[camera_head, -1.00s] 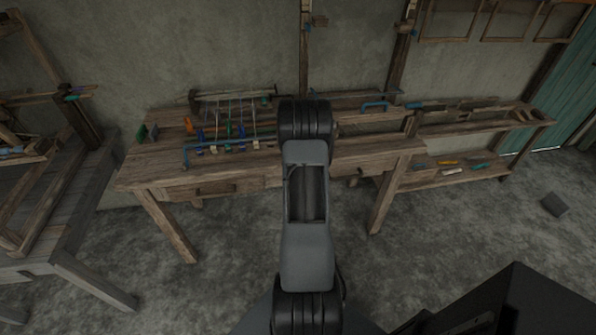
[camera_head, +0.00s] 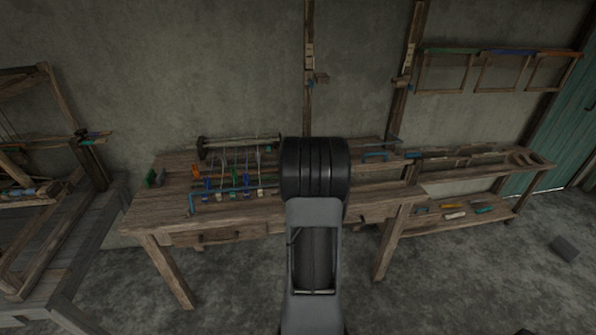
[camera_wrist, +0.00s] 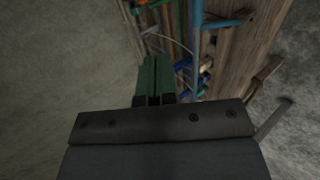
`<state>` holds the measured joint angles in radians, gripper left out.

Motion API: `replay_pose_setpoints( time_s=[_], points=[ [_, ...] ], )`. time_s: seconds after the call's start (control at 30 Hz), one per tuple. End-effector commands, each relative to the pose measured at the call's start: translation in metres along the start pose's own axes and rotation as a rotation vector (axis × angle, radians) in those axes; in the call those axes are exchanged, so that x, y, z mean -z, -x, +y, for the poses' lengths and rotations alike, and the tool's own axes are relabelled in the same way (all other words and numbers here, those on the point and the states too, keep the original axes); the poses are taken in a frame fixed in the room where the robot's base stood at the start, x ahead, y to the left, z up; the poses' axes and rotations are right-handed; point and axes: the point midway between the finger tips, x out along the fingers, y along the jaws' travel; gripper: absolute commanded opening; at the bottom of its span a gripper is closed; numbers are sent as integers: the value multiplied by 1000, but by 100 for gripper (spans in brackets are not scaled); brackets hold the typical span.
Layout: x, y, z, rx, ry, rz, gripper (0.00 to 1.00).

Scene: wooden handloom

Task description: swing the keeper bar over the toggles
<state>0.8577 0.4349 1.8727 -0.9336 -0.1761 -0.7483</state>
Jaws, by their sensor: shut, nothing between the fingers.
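A thin blue bar (camera_head: 236,189), which looks like the keeper bar, runs along the front of a row of small toggles (camera_head: 207,186) on the wooden bench. Its left end bends down, and its right end goes behind my arm. The toggles are blue, green and pale, with cords rising behind them. In the wrist view, a blue bar (camera_wrist: 197,40) runs beside the blue toggles (camera_wrist: 184,64). My gripper (camera_wrist: 155,65) has green fingers, shut together and empty, to the left of the bar in that view. I cannot tell their height above the bench. My arm hides the gripper in the head view.
The bench top (camera_head: 150,210) has bare wood at its front left. A roller (camera_head: 240,141) lies behind the cords. A blue handle (camera_head: 376,155) is to the right of my arm. A lower shelf (camera_head: 470,213) holds small coloured tools. A loom frame (camera_head: 45,205) stands at the left.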

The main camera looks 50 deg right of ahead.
Motion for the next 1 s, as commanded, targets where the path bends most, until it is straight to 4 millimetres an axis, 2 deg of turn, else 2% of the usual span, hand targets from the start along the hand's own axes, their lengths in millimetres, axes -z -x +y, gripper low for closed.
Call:
replay_pose_setpoints(
  time_s=[0.1, 0.27, 1.0],
  points=[
    [-1, 11, 5, 0, 0, -1, 0],
    [-2, 17, 6, 1, -1, -2, 0],
    [-5, 17, 4, 12, -40, -17, 0]
  ],
)
